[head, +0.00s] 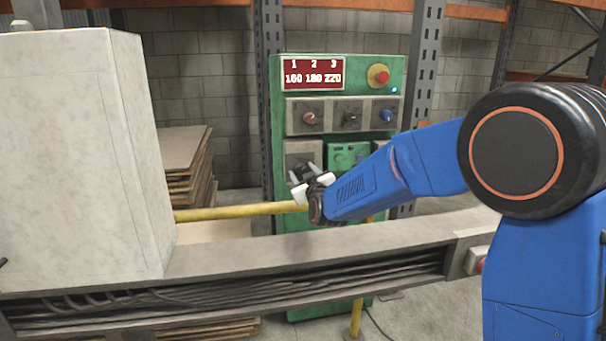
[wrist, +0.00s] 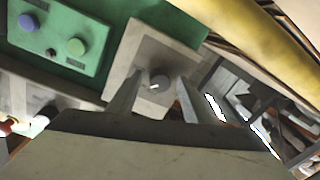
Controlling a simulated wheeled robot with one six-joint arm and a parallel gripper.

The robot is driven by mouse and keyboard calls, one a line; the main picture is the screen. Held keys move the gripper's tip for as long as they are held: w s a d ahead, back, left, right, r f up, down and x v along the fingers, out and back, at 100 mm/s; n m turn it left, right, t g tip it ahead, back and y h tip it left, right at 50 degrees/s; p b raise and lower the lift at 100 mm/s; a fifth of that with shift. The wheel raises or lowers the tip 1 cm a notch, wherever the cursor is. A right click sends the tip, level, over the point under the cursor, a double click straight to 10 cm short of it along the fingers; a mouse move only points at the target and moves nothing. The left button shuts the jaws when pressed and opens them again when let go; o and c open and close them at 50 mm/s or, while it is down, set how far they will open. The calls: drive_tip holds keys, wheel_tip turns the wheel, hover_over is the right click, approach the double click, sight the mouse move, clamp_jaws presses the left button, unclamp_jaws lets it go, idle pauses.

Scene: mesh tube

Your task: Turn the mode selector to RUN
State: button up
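A small dark rotary knob with a white pointer mark, likely the mode selector (wrist: 158,82), sits on a square grey plate (wrist: 152,50) in the wrist view. In the head view that plate (head: 303,147) is at the lower left of the green cabinet's front, and my gripper hides the knob. My gripper (head: 304,172) is in front of the plate there. In the wrist view my gripper (wrist: 159,80) has its two fingers apart, one on each side of the knob in the picture. I cannot tell whether they touch it. No RUN label is readable.
The green cabinet (head: 275,110) carries a red display (head: 313,74), a red stop button (head: 378,75), three knobs in a row (head: 348,117) and a green button box (head: 343,155). A yellow rail (head: 240,211) and a grey conveyor beam (head: 260,262) cross in front. A pale box (head: 75,150) stands left.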

drive_tip(key=c, duration=1)
drive_tip(key=shift+m, duration=0.4)
drive_tip(key=m, duration=0.3)
drive_tip(key=shift+a+m, duration=0.1)
drive_tip(key=shift+m, duration=0.3)
drive_tip(key=shift+f+m, duration=0.1)
drive_tip(key=shift+m, duration=2.2)
drive_tip(key=o, duration=1.1)
